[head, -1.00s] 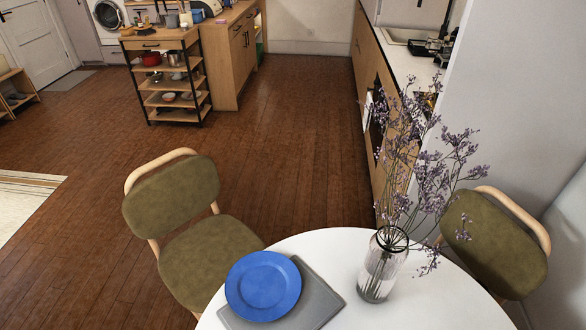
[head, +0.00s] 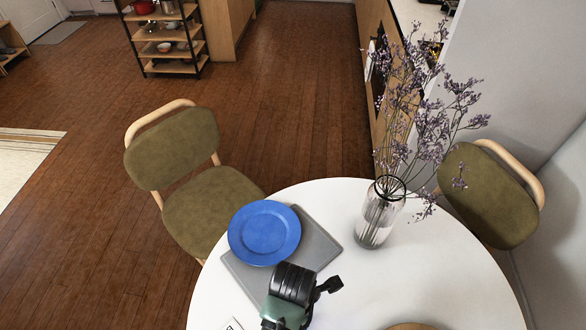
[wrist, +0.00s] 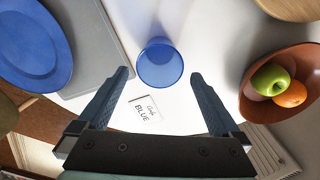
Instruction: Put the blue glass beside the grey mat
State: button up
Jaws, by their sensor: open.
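The blue glass (wrist: 160,64) stands on the white table in the wrist view, just beyond and between my fingertips, not touching them. My gripper (wrist: 158,85) is open and empty. In the head view, my wrist hides the glass. The grey mat (head: 318,240) lies on the table with a blue plate (head: 264,232) on its far left part. The mat also shows in the wrist view (wrist: 90,35), to the left of the glass with a strip of bare table between them.
A tall glass vase (head: 380,212) with dried purple flowers stands on the table right of the mat. A brown bowl (wrist: 250,100) holding a green apple and an orange is right of the glass. Chairs (head: 215,205) stand at the table. Bare tabletop lies between vase and mat.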

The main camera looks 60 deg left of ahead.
jog(key=shift+r, duration=1.6)
